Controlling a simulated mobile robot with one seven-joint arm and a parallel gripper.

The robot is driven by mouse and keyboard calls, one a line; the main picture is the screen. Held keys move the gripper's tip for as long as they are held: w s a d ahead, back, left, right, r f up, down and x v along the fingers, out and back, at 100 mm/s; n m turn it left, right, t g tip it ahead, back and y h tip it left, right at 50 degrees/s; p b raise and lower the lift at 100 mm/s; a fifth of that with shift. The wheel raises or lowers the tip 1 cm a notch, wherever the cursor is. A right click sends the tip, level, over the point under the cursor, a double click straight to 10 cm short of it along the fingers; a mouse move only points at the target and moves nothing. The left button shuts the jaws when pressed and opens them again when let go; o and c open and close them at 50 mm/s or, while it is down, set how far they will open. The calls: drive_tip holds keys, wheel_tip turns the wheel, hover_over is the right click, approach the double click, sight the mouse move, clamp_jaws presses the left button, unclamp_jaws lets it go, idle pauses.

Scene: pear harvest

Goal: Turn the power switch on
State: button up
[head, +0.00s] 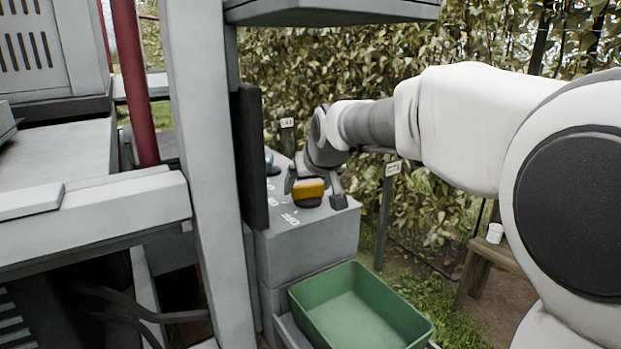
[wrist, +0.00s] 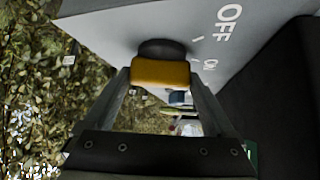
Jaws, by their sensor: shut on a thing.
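The power switch is a yellow knob (head: 307,189) on a dark round base, on top of a grey control box (head: 325,236). The knob (wrist: 160,72) is in the upper middle of the wrist view. My gripper (head: 314,191) is over the box with one finger on each side of the knob. In the wrist view my gripper (wrist: 160,76) is shut on the knob's yellow sides. I cannot tell which label the knob points to.
A blue control (head: 270,160) sits farther back on the box. A dark upright panel (head: 249,155) and a grey post (head: 205,150) stand close to its left. A green bin (head: 315,309) is below in front. Leafy trees (head: 370,65) and a wooden bench (head: 497,256) are behind and right.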

drive_tip(key=shift+a+m+h+b, duration=0.1)
drive_tip(key=shift+m+h+b, duration=0.4)
drive_tip(key=shift+m+h, duration=0.55)
drive_tip(key=shift+m, duration=0.45)
drive_tip(key=o, duration=1.1)
drive_tip(key=shift+c, duration=0.2)
drive_tip(key=p+v, duration=0.2)
drive_tip(key=v, duration=1)
drive_tip(key=shift+s, duration=0.2)
drive_tip(key=shift+f, duration=0.15)
